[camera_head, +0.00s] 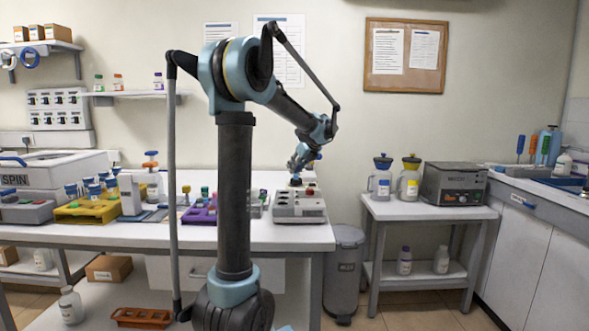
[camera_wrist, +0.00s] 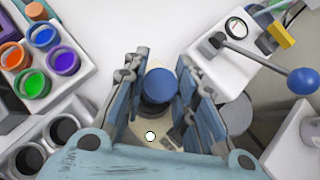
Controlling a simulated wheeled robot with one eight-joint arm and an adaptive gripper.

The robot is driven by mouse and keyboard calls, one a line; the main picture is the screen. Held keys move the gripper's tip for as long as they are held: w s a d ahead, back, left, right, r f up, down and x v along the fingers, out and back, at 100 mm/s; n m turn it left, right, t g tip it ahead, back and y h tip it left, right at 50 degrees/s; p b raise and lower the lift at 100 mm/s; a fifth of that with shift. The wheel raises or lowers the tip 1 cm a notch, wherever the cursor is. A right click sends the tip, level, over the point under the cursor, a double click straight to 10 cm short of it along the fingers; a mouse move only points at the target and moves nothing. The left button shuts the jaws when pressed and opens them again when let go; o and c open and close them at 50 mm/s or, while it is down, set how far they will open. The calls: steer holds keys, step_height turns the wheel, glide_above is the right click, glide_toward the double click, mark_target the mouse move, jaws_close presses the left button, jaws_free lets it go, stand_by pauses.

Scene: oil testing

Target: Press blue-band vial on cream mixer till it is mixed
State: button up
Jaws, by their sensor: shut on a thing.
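My gripper (camera_wrist: 158,92) is shut on a vial with a round blue top (camera_wrist: 161,84). The top shows between the two fingers in the wrist view, with a dark part just under it; the vial's lower body and its band are hidden. In the head view my gripper (camera_head: 296,178) points down over a cream-grey bench device (camera_head: 312,213) at the right end of the table, which looks like the mixer. A pale cream surface (camera_wrist: 165,138) shows below the fingers in the wrist view. I cannot tell whether the vial touches the mixer.
A rack (camera_wrist: 80,77) with several coloured caps stands at upper left in the wrist view, with dark round openings (camera_wrist: 62,130) below it. A lever with a blue ball (camera_wrist: 303,80) reaches in at right. A purple rack (camera_head: 200,215) stands left of the device.

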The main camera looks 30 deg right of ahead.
steer(key=shift+r, duration=0.15)
stand_by(0.4)
steer(key=shift+r, duration=2.85)
